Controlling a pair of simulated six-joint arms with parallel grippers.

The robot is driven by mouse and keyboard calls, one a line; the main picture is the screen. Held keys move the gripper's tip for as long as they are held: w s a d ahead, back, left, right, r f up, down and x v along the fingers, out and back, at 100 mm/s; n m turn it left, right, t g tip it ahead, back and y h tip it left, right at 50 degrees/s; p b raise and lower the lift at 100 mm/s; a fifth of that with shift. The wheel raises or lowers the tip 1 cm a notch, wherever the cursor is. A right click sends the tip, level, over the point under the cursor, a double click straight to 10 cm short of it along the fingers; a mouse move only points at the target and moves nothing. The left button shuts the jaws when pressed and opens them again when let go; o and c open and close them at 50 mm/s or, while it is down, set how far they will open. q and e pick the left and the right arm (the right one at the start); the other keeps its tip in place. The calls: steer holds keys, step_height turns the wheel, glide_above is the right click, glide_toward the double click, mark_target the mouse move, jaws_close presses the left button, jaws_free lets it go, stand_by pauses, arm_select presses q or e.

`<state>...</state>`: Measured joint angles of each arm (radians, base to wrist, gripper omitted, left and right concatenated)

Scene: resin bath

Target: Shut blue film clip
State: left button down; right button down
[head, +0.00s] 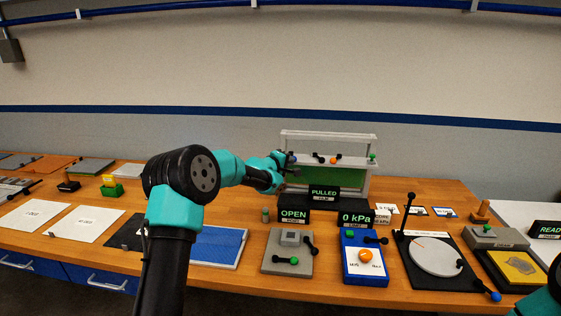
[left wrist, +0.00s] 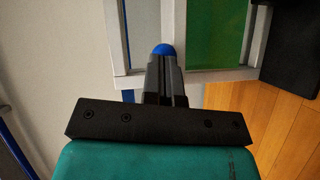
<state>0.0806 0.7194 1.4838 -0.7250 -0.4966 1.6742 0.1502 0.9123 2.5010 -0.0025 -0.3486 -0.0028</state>
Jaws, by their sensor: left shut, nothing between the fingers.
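The blue film clip's round blue knob (left wrist: 163,49) shows just past my left fingertips in the left wrist view. In the head view the blue knob (head: 293,158) is at the left end of the film frame (head: 330,134), partly beside my gripper. My left gripper (head: 288,165) is shut and empty at that end of the frame. Its closed fingers (left wrist: 166,68) point at the knob; I cannot tell whether they touch it. The green film (left wrist: 214,30) hangs right of the knob in the wrist view. The fingers hide the clip below its knob. My right gripper is out of view.
The frame also carries an orange knob (head: 333,160) and a green knob (head: 372,155). A black "PULLED" display (head: 323,197) stands in front. A grey block with levers (head: 287,251), a blue gauge unit (head: 365,258) and a round white plate (head: 435,256) fill the table's front.

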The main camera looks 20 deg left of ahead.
arm_select(q)
steer(key=shift+w+d, duration=0.2)
steer(key=shift+d, duration=0.55)
steer(key=shift+a, duration=0.1)
steer(key=s+r, duration=0.2)
steer(key=s, duration=1.1)
steer(key=shift+a, duration=0.3)
